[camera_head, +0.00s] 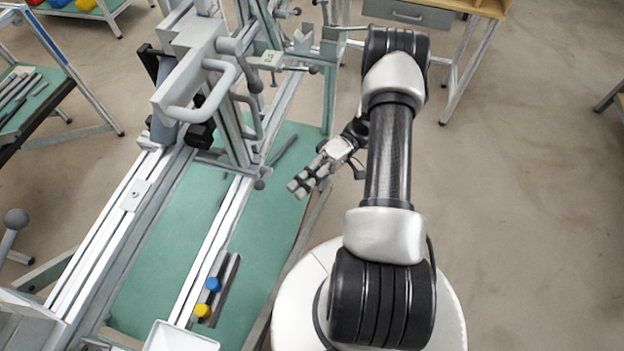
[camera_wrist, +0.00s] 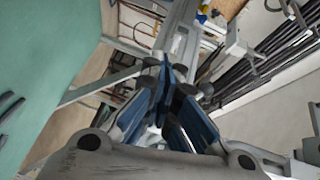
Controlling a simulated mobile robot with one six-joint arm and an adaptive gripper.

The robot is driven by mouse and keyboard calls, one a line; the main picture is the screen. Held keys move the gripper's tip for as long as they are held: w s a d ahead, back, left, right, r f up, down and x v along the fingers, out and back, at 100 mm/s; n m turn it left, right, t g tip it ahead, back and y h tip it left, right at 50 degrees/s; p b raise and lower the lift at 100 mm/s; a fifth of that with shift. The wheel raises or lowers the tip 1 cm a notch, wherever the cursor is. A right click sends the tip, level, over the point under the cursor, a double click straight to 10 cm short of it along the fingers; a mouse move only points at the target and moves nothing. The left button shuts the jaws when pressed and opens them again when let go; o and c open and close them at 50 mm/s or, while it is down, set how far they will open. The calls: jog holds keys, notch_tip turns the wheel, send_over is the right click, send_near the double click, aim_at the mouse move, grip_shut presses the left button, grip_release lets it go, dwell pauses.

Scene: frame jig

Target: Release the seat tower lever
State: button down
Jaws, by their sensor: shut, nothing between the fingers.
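The jig's grey tower (camera_head: 225,75) stands on the rails at upper centre left in the head view, with a big looped handle on its front. Several levers with dark round knobs stick out of it, one knob (camera_head: 260,184) low down and one (camera_head: 314,69) near a small green tag. I cannot tell which is the seat tower lever. My gripper (camera_head: 300,186) is to the right of the tower, over the edge of the green bench top, apart from the levers. Its blue-sided fingers (camera_wrist: 165,85) are shut and empty in the wrist view.
The green bench top (camera_head: 265,240) lies under the rails. A blue knob (camera_head: 213,284) and a yellow knob (camera_head: 202,310) sit at the near rail. A wooden workbench (camera_head: 470,8) stands at the back. The floor at right is clear.

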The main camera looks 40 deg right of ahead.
jog(key=d, duration=0.1)
jog(key=d+f, duration=0.1)
jog(key=d, duration=0.1)
jog(key=shift+w+d, duration=0.15)
jog(key=shift+d, duration=0.15)
dwell(0.4)
